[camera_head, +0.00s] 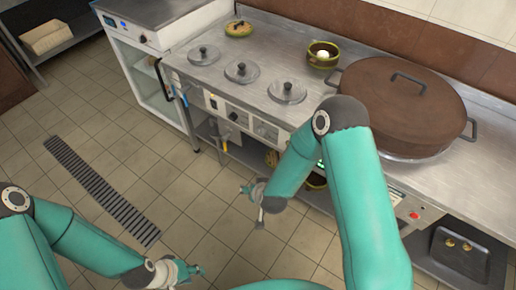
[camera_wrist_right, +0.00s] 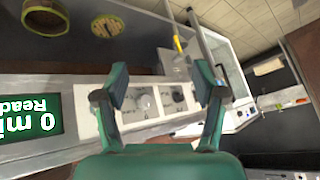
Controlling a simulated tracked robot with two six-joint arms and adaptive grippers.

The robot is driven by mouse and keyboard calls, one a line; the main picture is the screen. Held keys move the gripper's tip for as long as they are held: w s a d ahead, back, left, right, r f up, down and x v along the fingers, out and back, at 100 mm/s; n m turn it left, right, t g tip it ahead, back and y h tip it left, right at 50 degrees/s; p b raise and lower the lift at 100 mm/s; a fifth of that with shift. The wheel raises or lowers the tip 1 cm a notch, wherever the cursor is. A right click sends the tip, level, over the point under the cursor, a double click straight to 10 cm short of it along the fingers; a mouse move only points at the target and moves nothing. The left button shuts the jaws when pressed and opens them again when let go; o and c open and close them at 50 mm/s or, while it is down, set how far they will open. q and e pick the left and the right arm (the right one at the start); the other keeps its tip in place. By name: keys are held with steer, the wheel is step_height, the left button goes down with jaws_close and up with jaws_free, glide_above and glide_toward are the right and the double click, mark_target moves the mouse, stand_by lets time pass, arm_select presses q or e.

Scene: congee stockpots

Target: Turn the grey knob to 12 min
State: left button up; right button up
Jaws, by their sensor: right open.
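A pale control panel (camera_wrist_right: 120,127) with small knobs shows between my right gripper's fingers in the right wrist view. A grey knob (camera_wrist_right: 144,102) on it lies beyond the fingertips, apart from them. My left gripper (camera_head: 190,272) is low at the bottom, away from the stove.
A large brown lidded pot (camera_head: 400,112) stands on the steel counter (camera_head: 225,75), behind my right arm. Several small round lids sit to its left, with a green bowl (camera_head: 322,55) behind. A white cabinet (camera_head: 140,60) adjoins at left. The tiled floor (camera_head: 175,205) is clear.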

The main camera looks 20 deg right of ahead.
steer(key=w+f+m+t+h+b, duration=0.1)
steer(key=w+f+t+h+b, duration=0.2)
steer(key=w+b, duration=0.45)
steer(key=m+t+h+b, duration=0.2)
steer(key=m+h+b, duration=0.75)
steer(key=b, duration=0.85)
glide_toward(259, 134)
arm_select(q)
step_height(259, 134, down, 32)
steer(key=b, duration=0.3)
steer(key=shift+r, duration=0.2)
arm_select(e)
steer(key=shift+n+h, duration=0.75)
steer(key=shift+n, duration=0.2)
steer(key=x, duration=0.8)
steer(key=shift+w+f, duration=0.35)
steer(key=shift+c, duration=0.3)
steer(key=c, duration=1.1)
